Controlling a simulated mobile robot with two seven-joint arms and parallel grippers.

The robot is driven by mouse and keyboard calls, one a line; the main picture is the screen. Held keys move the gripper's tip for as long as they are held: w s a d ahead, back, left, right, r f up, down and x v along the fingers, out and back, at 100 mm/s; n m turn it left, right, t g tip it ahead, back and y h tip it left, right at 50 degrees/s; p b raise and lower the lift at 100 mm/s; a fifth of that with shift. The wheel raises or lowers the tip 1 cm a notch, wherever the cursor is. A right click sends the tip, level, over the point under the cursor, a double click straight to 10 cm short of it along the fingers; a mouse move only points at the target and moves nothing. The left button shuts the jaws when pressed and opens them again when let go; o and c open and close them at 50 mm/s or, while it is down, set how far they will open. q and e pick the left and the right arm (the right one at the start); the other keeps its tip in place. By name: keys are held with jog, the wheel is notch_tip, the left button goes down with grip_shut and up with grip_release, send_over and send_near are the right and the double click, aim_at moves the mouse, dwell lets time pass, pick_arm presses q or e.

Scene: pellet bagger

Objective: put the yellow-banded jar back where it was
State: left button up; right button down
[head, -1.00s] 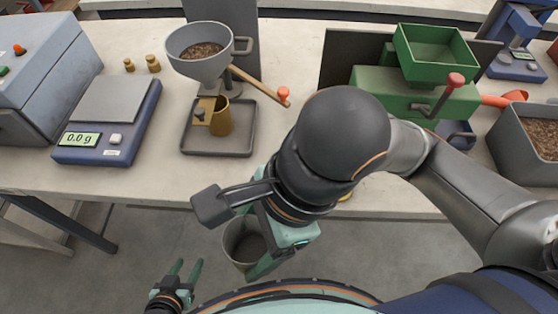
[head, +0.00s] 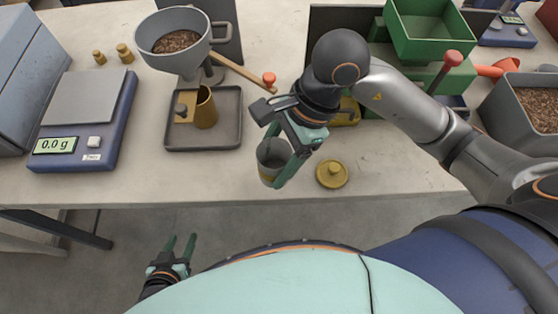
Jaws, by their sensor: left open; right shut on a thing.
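The yellow-banded jar (head: 268,172) is a grey, open-topped jar with a yellowish band low on its side. My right gripper (head: 276,158) is shut on it. The jar is over the front part of the bench top, right of the grey tray (head: 224,142). It looks close to upright; I cannot tell whether its base touches the bench. One gripper finger covers its right side. My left gripper (head: 181,247) is open and empty, in front of the bench edge and low in the head view.
A brass-coloured knobbed lid (head: 332,175) lies on the bench (head: 420,170) right of the jar. A hopper (head: 172,45) with a wooden lever and a brass cup (head: 205,110) stand behind left. A scale (head: 80,120) reads 0.0 g. My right arm crosses the right side.

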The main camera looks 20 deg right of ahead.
aim_at(284, 159)
jog(key=shift+w+d+f, duration=0.4)
jog(key=shift+w+f, duration=0.1)
jog(key=shift+f, duration=0.2)
jog(key=shift+w+d+f, duration=0.15)
jog(key=shift+w+f, duration=0.05)
jog(key=shift+f, duration=0.85)
jog(key=shift+w+d+f, duration=0.1)
jog(key=shift+w+f, duration=0.05)
jog(key=shift+f, duration=0.85)
jog(key=shift+f, duration=0.15)
grip_release()
jog(key=shift+r+p, duration=0.25)
jog(key=shift+p, duration=0.1)
jog(key=v, duration=1.1)
jog(key=shift+d+r+b, duration=0.2)
jog(key=shift+r+b, duration=0.1)
jog(key=shift+r, duration=0.05)
